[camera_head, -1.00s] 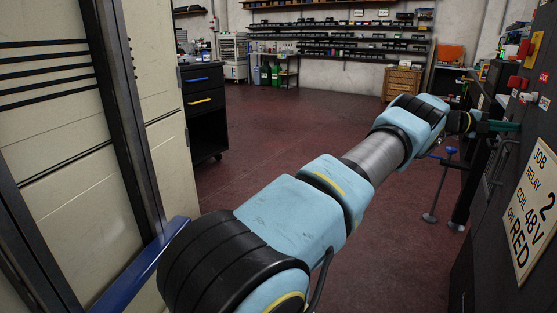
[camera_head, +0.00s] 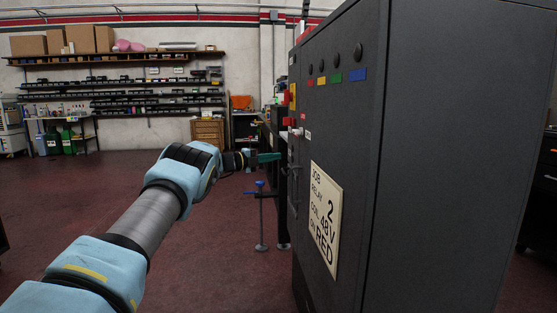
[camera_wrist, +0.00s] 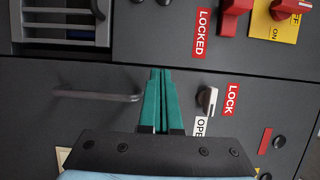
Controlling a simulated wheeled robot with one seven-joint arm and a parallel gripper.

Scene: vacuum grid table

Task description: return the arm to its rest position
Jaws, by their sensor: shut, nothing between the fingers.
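My gripper (camera_head: 270,157) is at the end of my extended arm, in front of the left side of a dark cabinet (camera_head: 430,150). In the wrist view its two green fingers (camera_wrist: 160,78) are together and empty. They point at the cabinet front, between a grey bar handle (camera_wrist: 97,95) on the left and a pale rotary knob (camera_wrist: 208,99) on the right. I cannot tell whether the fingertips touch the panel. My arm reaches from the lower left of the head view toward the cabinet.
The cabinet bears a sign (camera_head: 325,220) reading "JOB 2 RELAY COIL 48V ON RED". Red switches (camera_wrist: 235,15) sit above the knob. A stand with a blue handle (camera_head: 260,215) is on the floor near the gripper. Open red floor (camera_head: 205,255) lies left of the cabinet.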

